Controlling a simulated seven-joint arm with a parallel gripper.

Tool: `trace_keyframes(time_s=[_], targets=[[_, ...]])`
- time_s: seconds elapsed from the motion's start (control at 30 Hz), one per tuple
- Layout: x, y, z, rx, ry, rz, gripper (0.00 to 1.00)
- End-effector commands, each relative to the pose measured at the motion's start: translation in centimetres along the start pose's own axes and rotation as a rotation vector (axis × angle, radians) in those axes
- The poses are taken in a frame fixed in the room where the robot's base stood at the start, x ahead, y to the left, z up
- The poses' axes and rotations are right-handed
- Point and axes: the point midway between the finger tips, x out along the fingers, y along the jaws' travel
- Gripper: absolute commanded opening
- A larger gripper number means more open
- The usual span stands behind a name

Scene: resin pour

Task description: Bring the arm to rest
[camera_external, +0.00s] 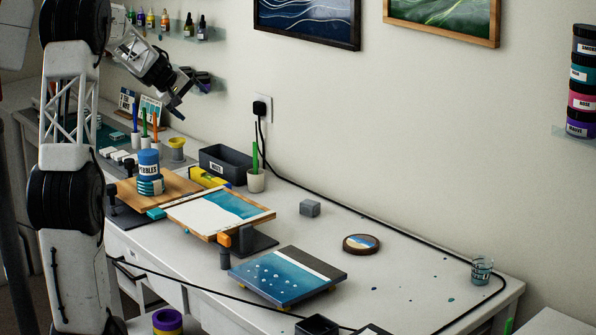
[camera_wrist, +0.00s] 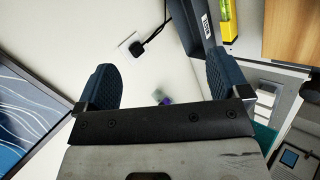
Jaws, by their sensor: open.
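My arm is raised at the left of the external view. My gripper (camera_external: 189,94) hangs high above the back left of the workbench, near the wall shelves. In the wrist view my gripper (camera_wrist: 163,78) shows two dark blue ribbed fingers spread wide apart.
The bench (camera_external: 345,248) holds a white-and-blue panel (camera_external: 190,212), a blue resin panel (camera_external: 285,278), a stacked cup labelled PEBBLES (camera_external: 149,165), a dark bin (camera_external: 223,165), a round coaster (camera_external: 361,244) and a glass (camera_external: 482,269). Bottle shelves (camera_external: 185,37) are close to my gripper.

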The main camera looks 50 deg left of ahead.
Motion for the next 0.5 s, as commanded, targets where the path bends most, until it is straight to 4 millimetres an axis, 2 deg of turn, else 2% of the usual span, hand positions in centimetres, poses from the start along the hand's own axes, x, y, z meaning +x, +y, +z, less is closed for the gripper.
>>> trace_keyframes(time_s=[0.03, 0.2, 0.5], targets=[[0.1, 1.0, 2.4, 0.033, -0.019, -0.012, 0.94], [0.1, 2.8, 9.8, 0.141, -0.080, -0.061, 0.94], [-0.9, 3.9, 22.4, 0.337, -0.175, -0.144, 0.94]])
